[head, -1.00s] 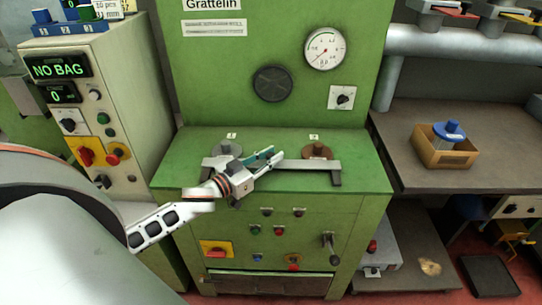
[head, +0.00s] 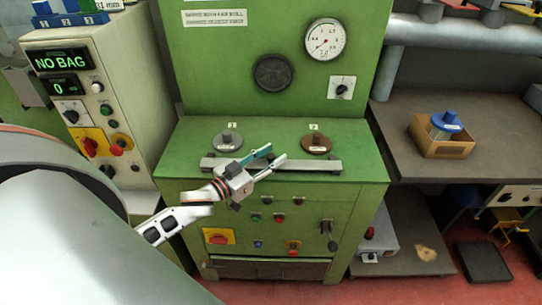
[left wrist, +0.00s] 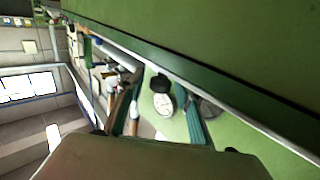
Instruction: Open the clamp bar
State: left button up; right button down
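The clamp bar (head: 309,166) is a long grey bar lying across the front of the green machine's top, in the head view. Behind it sit two round seats with upright knobs, a grey one (head: 228,141) labelled 1 and a brown one (head: 317,144) labelled 2. My left gripper (head: 278,155) is open, its fingers apart, and overlaps the middle of the bar. I cannot tell whether it touches the bar. Both fingers show apart in the left wrist view (left wrist: 160,105), with nothing held between them. My right gripper is not in view.
A gauge (head: 324,39) and a black round disc (head: 272,73) are on the upright panel. Buttons and a lever (head: 330,235) are on the front face. A control box (head: 80,100) stands left; a wooden box (head: 441,140) with a blue-topped item sits right.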

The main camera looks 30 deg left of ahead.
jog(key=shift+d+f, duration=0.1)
pick_arm(q)
jog(key=v, duration=1.2)
dwell(0.4)
